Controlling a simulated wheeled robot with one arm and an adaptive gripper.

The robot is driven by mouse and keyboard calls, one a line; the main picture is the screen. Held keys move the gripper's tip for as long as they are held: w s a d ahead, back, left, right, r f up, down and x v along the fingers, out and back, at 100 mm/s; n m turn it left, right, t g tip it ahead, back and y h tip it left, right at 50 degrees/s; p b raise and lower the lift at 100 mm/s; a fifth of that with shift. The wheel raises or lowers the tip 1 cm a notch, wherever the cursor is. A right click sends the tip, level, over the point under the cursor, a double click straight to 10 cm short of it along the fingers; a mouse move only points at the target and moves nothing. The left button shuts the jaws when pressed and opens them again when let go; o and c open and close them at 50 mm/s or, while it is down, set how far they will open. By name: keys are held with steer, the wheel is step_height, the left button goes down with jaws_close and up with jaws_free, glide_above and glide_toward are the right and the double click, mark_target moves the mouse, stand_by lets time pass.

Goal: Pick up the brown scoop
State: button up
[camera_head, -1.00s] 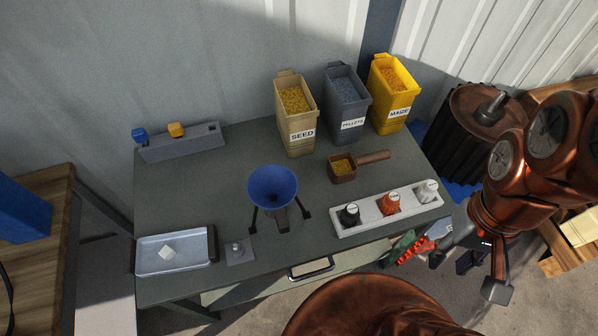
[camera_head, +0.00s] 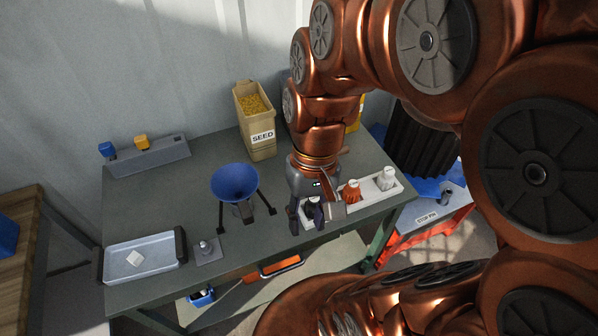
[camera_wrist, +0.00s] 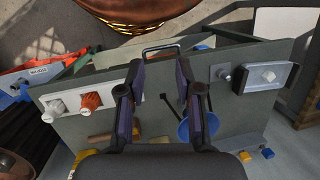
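The brown scoop is mostly hidden behind my arm in the head view. In the wrist view its brown handle (camera_wrist: 101,138) lies on the table, left of my fingers. My gripper (camera_head: 312,217) points down over the front part of the table, near the white strip of knobs. In the wrist view my gripper (camera_wrist: 160,80) has its two fingers spread with nothing between them. It is apart from the scoop.
The white strip (camera_head: 368,196) with knobs is close beside my gripper. The blue funnel (camera_head: 236,184) on its stand is to the left. The seed bin (camera_head: 262,139) stands behind; the other bins are mostly hidden by my arm. A metal tray (camera_head: 160,258) lies at front left.

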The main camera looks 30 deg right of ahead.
steer(key=w+d+f+m+t+y+b, duration=0.2)
steer(key=w+d+f+m+y+b, duration=0.15)
steer(key=w+f+b, duration=0.35)
steer(key=w+d+f+m+t+y+b, duration=0.1)
steer(key=w+d+f+m+y+b, duration=0.3)
steer(key=w, duration=0.6)
steer(key=w+d+f+m+t+b, duration=0.1)
steer(key=w+d+f+t+b, duration=0.1)
steer(key=d, duration=0.4)
steer(key=w+d+f+m+t+b, duration=0.2)
steer(key=d+f+b, duration=0.1)
steer(key=d, duration=0.4)
steer(key=w+d+f+m+t+b, duration=0.1)
steer(key=d+f+m+t+b, duration=0.1)
steer(key=d, duration=0.5)
steer(key=shift+w+d+f+m+t+b, duration=0.1)
steer(key=shift+w+f+m+t+b, duration=0.3)
steer(key=shift+b, duration=0.85)
steer(key=shift+n, duration=0.25)
steer(key=shift+b+x, duration=0.8)
steer(key=shift+x, duration=3.15)
steer(key=shift+s+r, duration=0.1)
steer(key=shift+s, duration=0.05)
jaws_close()
